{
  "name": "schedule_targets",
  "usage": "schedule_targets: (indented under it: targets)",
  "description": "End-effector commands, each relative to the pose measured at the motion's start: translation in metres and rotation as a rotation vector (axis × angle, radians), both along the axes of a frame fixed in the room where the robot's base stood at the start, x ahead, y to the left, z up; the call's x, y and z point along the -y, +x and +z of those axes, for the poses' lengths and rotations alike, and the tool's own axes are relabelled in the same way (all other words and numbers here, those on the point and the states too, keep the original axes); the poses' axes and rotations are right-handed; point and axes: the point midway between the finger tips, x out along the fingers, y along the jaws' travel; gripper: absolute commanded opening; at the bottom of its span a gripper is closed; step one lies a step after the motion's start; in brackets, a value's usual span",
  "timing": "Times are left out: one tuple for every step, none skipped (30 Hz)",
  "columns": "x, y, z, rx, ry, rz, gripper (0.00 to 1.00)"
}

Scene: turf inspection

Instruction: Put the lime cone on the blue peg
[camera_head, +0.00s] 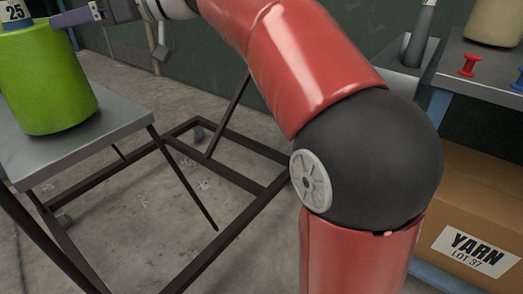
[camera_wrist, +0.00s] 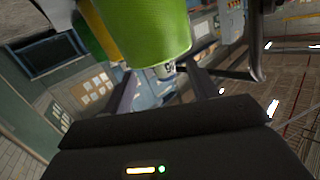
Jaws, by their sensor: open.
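The lime cone (camera_head: 45,80) stands upright on a grey tabletop at the left of the head view. A blue and white label with "25" wraps its narrow top, which the picture's edge cuts off. My gripper (camera_head: 58,20) is level with that narrow top, one finger close to it. Contact cannot be told. The blue peg (camera_head: 518,82) is at the right edge of the head view, partly cut off.
A red peg (camera_head: 468,65) stands left of the blue one on a grey bench (camera_head: 455,82). A beige cone (camera_head: 492,22) and a dark upright post (camera_head: 422,38) are behind. A cardboard yarn box (camera_head: 465,205) is below.

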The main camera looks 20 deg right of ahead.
Motion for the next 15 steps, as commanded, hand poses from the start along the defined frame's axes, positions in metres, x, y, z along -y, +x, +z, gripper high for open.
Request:
schedule_targets:
  targets:
    - [0.010,-0.017,-0.021,-0.080,-0.067,-0.054,0.59]
    - [0.018,-0.027,-0.037,-0.141,-0.113,-0.096,0.59]
    - [0.031,-0.042,-0.062,-0.224,-0.178,-0.164,0.59]
    - [0.042,-0.055,-0.082,-0.286,-0.227,-0.219,0.59]
    - [0.054,-0.068,-0.103,-0.347,-0.275,-0.279,0.59]
    - [0.072,-0.086,-0.130,-0.421,-0.334,-0.363,0.59]
    - [0.086,-0.101,-0.150,-0.474,-0.376,-0.428,0.59]
    - [0.101,-0.115,-0.170,-0.519,-0.416,-0.495,0.59]
    - [0.120,-0.134,-0.195,-0.573,-0.464,-0.583,0.59]
    - [0.134,-0.148,-0.213,-0.607,-0.495,-0.647,0.59]
    - [0.147,-0.162,-0.230,-0.636,-0.524,-0.709,0.59]
    - [0.164,-0.178,-0.250,-0.667,-0.557,-0.786,0.59]
    - [0.175,-0.189,-0.263,-0.684,-0.577,-0.841,0.59]
    - [0.186,-0.200,-0.276,-0.698,-0.596,-0.888,0.59]
    - [0.198,-0.211,-0.290,-0.710,-0.615,-0.946,0.59]
